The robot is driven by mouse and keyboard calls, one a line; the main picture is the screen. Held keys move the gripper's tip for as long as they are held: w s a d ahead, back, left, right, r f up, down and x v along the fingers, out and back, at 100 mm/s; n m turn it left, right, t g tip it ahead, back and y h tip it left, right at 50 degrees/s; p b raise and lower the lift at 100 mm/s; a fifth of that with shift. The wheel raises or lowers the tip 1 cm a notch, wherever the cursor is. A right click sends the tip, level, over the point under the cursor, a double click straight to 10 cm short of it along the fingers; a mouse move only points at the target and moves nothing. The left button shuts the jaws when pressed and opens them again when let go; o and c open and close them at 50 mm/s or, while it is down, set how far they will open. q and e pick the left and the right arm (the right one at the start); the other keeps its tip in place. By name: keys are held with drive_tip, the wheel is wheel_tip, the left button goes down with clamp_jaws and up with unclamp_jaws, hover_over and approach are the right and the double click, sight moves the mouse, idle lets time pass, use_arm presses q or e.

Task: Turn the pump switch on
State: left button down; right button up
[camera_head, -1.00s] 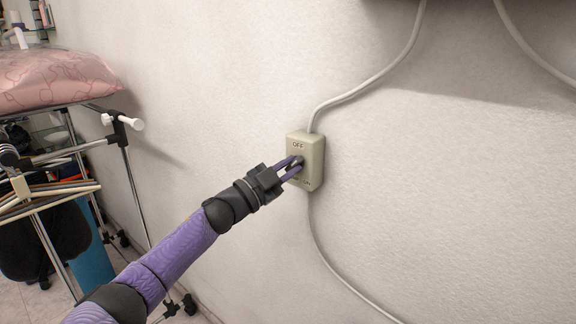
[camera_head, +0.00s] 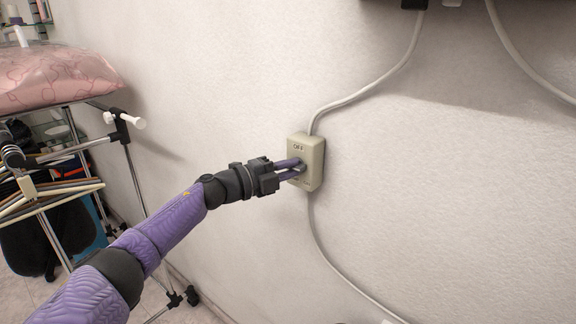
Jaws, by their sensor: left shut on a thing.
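The pump switch is a beige box (camera_head: 314,150) on the white wall, with "OFF" printed near its top. Its small dark lever (camera_head: 300,166) sits at the middle of the front face. My left gripper (camera_head: 298,168) comes in from the left, with its purple fingertips at the lever and shut on it. The fingers and lever hide part of the lower face, so the lower lettering cannot be read. My right gripper is not in view.
Grey cables (camera_head: 352,98) run up and down the wall from the box. The wall right of the box is clear.

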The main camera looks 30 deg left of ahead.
use_arm(q)
drive_tip(key=shift+m, duration=0.4)
drive_tip(key=c, duration=0.6)
unclamp_jaws()
drive_tip(key=v, duration=1)
drive_tip(key=shift+p, duration=0.4)
